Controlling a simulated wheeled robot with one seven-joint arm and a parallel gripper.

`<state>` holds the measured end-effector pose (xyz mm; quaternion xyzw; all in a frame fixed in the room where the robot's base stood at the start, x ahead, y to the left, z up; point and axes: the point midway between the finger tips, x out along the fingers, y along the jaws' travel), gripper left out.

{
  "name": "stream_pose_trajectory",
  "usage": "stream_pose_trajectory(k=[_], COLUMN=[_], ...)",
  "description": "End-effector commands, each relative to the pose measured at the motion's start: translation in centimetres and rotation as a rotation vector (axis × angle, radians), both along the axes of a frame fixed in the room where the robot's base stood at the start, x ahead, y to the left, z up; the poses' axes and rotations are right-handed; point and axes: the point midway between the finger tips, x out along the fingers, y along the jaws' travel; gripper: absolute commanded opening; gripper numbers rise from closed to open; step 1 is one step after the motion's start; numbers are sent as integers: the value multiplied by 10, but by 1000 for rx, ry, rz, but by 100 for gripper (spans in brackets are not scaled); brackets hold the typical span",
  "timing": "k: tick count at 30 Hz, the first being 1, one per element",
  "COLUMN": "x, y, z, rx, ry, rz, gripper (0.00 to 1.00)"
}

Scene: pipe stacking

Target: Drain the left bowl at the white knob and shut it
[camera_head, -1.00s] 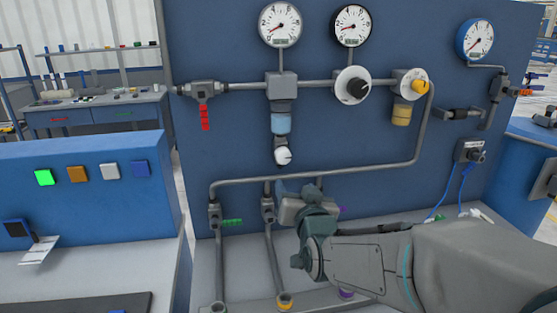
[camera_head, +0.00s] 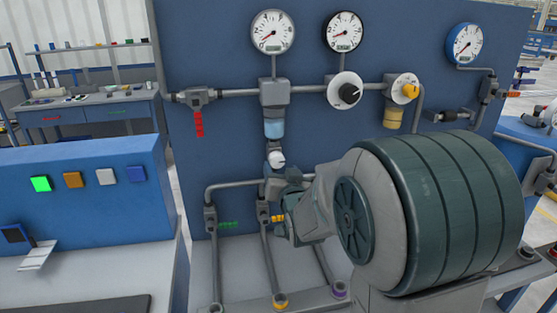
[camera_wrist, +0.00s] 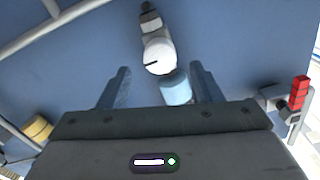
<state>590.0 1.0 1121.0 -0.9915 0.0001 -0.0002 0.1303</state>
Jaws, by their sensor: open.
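The left bowl (camera_head: 274,128) is pale blue and hangs under a grey block on the blue panel. The white knob (camera_head: 276,159) sits at its lower end. My gripper (camera_head: 277,178) is just below the knob, its fingers partly hidden by my wrist. In the wrist view, my gripper (camera_wrist: 160,70) is open, with one finger on each side of the white knob (camera_wrist: 159,53) and the blue bowl (camera_wrist: 176,88). Gaps show between the fingers and the knob; I cannot tell the depth. The knob has a dark line on its face.
A red handle (camera_head: 199,124) hangs at left. A horizontal pipe (camera_head: 233,186) and valves with green (camera_head: 229,225) and yellow (camera_head: 277,218) handles lie below. My arm covers the lower right.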

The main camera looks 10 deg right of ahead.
Motion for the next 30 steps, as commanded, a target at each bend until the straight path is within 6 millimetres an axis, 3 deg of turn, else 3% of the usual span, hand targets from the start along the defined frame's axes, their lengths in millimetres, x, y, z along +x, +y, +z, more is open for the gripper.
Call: stream_pose_trajectory(k=[9,23,27,28,30], x=[38,47,47,47,47], y=[0,0,0,0,0], z=[1,0,0,0,0], rx=[-1,0,0,0,0], ry=[1,0,0,0,0], rz=[1,1,0,0,0], gripper=[59,59,20,14,14])
